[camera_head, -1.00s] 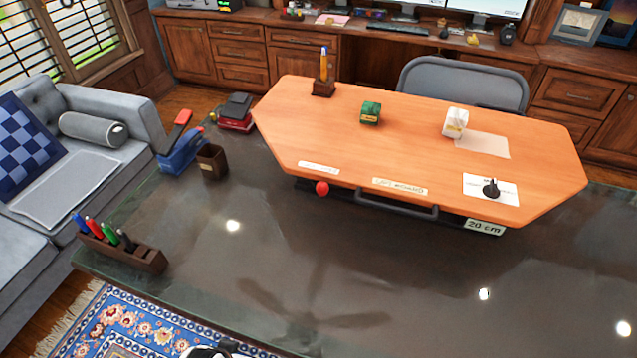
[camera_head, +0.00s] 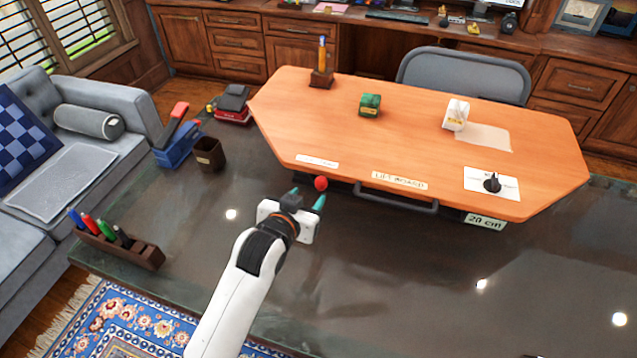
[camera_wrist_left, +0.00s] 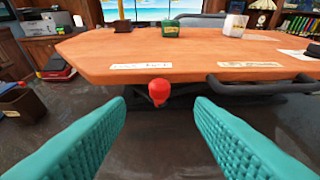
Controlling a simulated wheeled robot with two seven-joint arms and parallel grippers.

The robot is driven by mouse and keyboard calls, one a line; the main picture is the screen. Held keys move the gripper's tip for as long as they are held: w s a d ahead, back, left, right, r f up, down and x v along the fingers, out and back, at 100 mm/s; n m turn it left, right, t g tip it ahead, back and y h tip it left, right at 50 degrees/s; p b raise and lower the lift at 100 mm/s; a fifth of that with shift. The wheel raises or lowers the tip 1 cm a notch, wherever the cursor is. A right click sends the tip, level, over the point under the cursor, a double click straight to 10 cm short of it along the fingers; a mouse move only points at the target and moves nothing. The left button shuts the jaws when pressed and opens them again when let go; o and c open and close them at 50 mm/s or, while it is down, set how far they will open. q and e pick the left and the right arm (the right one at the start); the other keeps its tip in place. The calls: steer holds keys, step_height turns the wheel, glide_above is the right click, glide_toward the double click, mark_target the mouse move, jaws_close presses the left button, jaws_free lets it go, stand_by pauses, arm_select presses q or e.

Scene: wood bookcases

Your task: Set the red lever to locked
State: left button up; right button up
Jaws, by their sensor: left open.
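The red lever shows as a round red knob (camera_head: 321,183) under the front edge of the orange board (camera_head: 420,145), left of its middle. In the left wrist view the red knob (camera_wrist_left: 158,90) is ahead, centred between my fingers, with a dark stem below it. A white label on the board's edge above the knob is too small to read surely. My left gripper (camera_head: 307,198) is open and empty, just in front of the knob in the head view. Its teal fingers (camera_wrist_left: 160,115) stand apart on both sides, not touching the knob. My right gripper is not in view.
A grey handle bar (camera_head: 397,199) runs along the board's front edge, right of the knob. A "20 cm" tag (camera_head: 485,222) hangs farther right. A pen holder (camera_head: 322,78), a green item (camera_head: 370,105) and a white item (camera_head: 456,114) stand on the board.

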mark_target(319, 185)
arm_select(q)
steer(key=x, duration=0.9)
steer(key=shift+s, duration=0.1)
steer(key=shift+a, duration=0.1)
steer(key=shift+c, duration=0.2)
jaws_close()
steer(key=shift+p, duration=0.3)
